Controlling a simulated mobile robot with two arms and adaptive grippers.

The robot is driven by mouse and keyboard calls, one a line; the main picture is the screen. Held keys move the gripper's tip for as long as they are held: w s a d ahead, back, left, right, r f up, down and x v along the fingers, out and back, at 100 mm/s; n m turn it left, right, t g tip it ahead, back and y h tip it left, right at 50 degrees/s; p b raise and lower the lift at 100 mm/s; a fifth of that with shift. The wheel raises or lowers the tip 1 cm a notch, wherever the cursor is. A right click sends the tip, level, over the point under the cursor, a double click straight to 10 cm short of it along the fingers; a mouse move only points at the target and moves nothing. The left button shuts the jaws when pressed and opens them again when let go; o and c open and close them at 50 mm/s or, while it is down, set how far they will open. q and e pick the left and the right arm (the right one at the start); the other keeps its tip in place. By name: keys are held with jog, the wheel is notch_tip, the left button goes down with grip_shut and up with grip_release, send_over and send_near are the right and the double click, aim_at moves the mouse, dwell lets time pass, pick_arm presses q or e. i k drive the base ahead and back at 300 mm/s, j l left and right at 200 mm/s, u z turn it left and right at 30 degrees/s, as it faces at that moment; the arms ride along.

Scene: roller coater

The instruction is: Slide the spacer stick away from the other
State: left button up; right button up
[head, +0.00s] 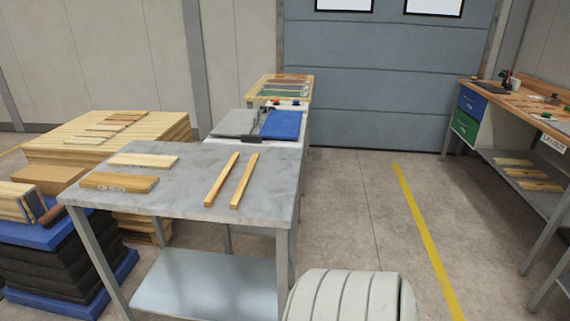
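Two long wooden spacer sticks lie on the grey marbled table in the head view. The left stick (221,179) and the right stick (244,181) run nearly parallel, pointing away from me, with a narrow gap of bare tabletop between them. They do not touch. The grey table (180,202) also bears a light wooden board (143,160) and a thicker wooden block with dark lettering (119,181) to the left of the sticks. Neither of my grippers is in view.
A stack of planks (60,137) and a blue-topped stack (45,234) stand left of the table. A workbench (520,108) stands at right. Floor between is clear, with a yellow line (425,232).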

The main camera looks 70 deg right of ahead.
aim_at(234, 202)
jog(key=z, duration=1.95)
jog(key=i+l+u, duration=0.4)
jog(key=i, duration=0.15)
